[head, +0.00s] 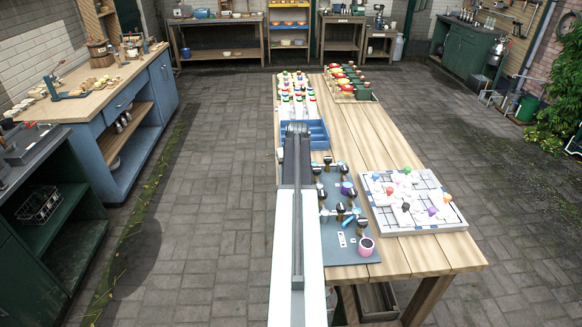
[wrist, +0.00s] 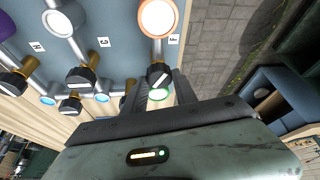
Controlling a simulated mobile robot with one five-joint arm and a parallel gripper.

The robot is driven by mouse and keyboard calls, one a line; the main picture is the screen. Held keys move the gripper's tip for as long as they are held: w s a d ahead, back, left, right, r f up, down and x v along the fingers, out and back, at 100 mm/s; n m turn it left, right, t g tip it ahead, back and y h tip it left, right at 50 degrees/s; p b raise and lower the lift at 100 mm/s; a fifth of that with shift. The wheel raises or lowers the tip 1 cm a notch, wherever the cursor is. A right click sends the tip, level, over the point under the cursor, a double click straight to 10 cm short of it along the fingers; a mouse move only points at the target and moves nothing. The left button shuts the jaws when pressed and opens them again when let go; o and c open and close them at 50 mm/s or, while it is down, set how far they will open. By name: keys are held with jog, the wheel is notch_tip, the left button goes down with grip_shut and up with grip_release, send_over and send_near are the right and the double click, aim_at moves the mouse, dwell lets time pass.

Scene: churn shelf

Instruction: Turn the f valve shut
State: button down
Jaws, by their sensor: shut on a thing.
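In the wrist view my gripper (wrist: 158,88) is closed around a black valve knob (wrist: 159,76) with a white line across its top. The line slants, lower left to upper right. A grey pipe runs from this knob to a lit round lamp with a brown rim (wrist: 158,16). A small white label (wrist: 173,39) beside that pipe seems to read F. A green-edged ring (wrist: 160,94) shows just below the knob, partly hidden by my gripper. In the head view the blue-grey valve panel (head: 348,250) lies on the table; my arm hides my gripper there.
Other black knobs on pipes, one by the C label (wrist: 104,42) and one by the H label (wrist: 37,47), stand close to the left in the wrist view. A white grid tray (head: 415,222) with coloured pieces lies right of the panel. A blue bin (head: 318,135) stands behind.

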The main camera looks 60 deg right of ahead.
jog(key=m+g, duration=0.1)
jog(key=m, duration=0.2)
jog(key=m+g+h, duration=0.1)
jog(key=m, duration=0.2)
jog(key=shift+w+a+m, duration=0.15)
jog(key=shift+a+m, duration=0.05)
jog(key=shift+m, duration=0.1)
jog(key=m+g, duration=0.1)
jog(key=m, duration=0.1)
jog(key=m+g, duration=0.1)
jog(key=m, duration=0.1)
jog(key=shift+w+m, duration=0.2)
jog(key=shift+m, duration=0.2)
jog(key=c, duration=1)
grip_release()
jog(key=p+v, duration=0.7)
jog(key=shift+a+r, duration=0.25)
jog(key=shift+r, duration=0.05)
